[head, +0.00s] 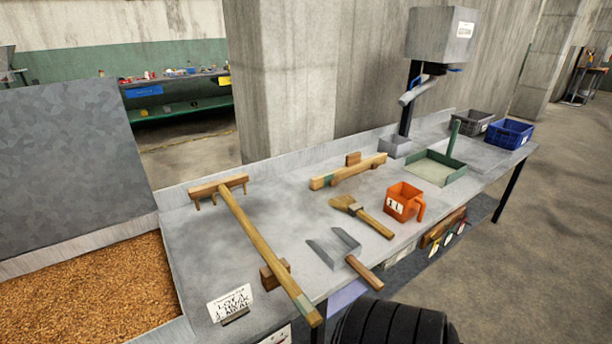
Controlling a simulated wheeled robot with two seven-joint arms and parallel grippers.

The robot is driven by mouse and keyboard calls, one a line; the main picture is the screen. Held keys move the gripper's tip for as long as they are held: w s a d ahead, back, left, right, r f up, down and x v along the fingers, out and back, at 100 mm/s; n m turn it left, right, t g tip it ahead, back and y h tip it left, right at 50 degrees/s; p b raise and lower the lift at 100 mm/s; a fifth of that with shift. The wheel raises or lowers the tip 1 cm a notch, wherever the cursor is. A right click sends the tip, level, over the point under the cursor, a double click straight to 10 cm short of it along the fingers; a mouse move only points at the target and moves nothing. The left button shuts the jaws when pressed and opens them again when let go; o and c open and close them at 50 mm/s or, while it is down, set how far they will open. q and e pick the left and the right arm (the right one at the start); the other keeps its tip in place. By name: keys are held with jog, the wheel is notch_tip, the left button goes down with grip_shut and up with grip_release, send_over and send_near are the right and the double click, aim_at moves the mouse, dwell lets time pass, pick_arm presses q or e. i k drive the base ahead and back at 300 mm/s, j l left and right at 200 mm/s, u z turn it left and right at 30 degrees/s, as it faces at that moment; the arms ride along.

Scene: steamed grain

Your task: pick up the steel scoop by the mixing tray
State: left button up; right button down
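The steel scoop (334,246) lies on the grey metal bench near its front edge. It has a grey metal pan with raised sides, and its wooden handle (365,273) points toward the front edge at the lower right. A large bin or tray of brown grain (95,296) is at the lower left; I cannot tell whether this is the mixing tray. Neither of my grippers shows in the head view.
A long wooden rake (250,228) lies between grain and scoop, its handle end past the front edge. A brush (362,215), an orange jug (402,201), a wooden bar (348,171), a green tray (455,171) and a label card (231,303) share the bench (305,205).

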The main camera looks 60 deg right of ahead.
aim_at(338, 249)
jog(key=z, duration=2.15)
